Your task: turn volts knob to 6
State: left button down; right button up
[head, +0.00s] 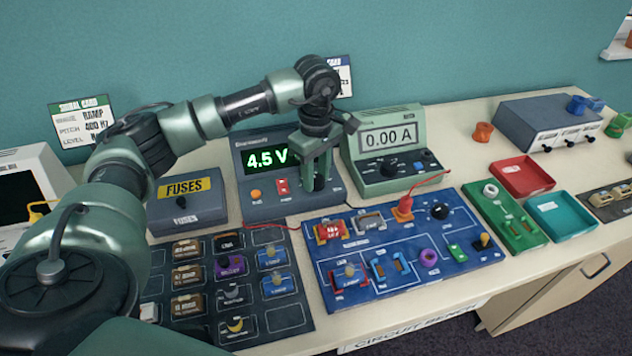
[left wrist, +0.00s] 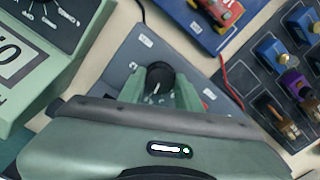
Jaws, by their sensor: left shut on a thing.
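The power supply (head: 240,190) is a dark grey box with a green display (head: 267,160) reading 4.5 V. Its volts knob (left wrist: 160,80) is black and round with a white pointer line, seen in the left wrist view. My left gripper (head: 318,183) reaches down onto the right part of the supply's front panel. In the left wrist view its two green fingers (left wrist: 160,90) are shut on the knob, one on each side. In the head view the gripper hides most of the knob. My right gripper is not in view.
A green meter (head: 385,150) reading 0.00 A stands close on the right. The fuses box (head: 187,203) is on the left. A blue circuit board (head: 375,275) and a dark parts board (head: 250,317) lie in front. A red wire (head: 270,226) runs between supply and board.

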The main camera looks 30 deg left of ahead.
aim_at(316, 178)
pick_arm(q)
jog(key=m+b, duration=0.2)
jog(key=m, duration=0.1)
jog(key=shift+m+b, duration=0.45)
jog(key=shift+m, duration=0.85)
jog(key=c, duration=1)
grip_release()
jog(key=shift+r, duration=0.1)
notch_tip(316, 178, up, 8)
jog(key=shift+f+b, duration=0.15)
jog(key=shift+b, duration=0.4)
